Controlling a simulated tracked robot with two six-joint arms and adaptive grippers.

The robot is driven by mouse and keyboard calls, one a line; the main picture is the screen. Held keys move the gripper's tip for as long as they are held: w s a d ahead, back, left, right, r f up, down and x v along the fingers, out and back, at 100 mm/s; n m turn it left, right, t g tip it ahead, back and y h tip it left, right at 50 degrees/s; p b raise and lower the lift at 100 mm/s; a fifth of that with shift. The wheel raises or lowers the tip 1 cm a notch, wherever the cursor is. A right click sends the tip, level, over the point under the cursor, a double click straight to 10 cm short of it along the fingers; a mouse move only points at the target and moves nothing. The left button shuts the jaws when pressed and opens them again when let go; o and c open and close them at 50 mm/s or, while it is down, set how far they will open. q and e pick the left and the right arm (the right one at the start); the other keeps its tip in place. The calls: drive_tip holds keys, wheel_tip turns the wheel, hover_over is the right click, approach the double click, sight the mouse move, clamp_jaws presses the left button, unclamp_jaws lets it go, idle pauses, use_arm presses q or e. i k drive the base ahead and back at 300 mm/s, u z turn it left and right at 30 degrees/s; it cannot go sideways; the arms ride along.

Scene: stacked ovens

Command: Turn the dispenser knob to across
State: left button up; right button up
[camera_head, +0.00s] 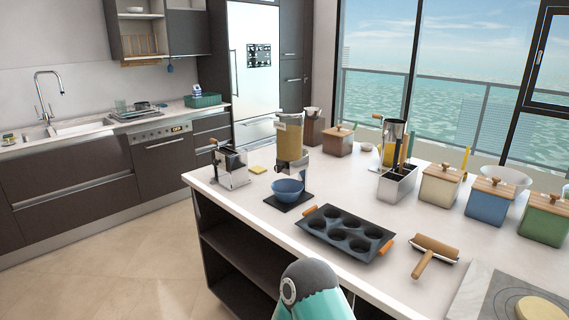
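The dispenser (289,142) stands upright near the far left part of the white island counter. It has a clear body with tan contents and a light label near its top. Its knob (281,167) seems to be the small part low on the front; it is too small to tell which way it points. A blue bowl (287,192) sits below the outlet on a dark square base. A teal and grey part of my arm shows at the bottom centre, well short of the dispenser. Neither gripper is in view.
A metal hand-cranked machine (231,168) and a yellow sponge (257,169) are left of the dispenser. A dark muffin tray (344,233) and a wooden roller (434,252) lie in front to the right. Canisters and a metal utensil holder (397,183) stand to the right.

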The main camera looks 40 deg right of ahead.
sight(277, 168)
drive_tip(key=z, duration=0.2)
drive_tip(key=i, duration=0.55)
drive_tip(key=z, duration=0.5)
drive_tip(key=k, duration=0.9)
drive_tip(key=z, duration=0.15)
drive_tip(key=i, duration=0.9)
drive_tip(key=u, duration=0.1)
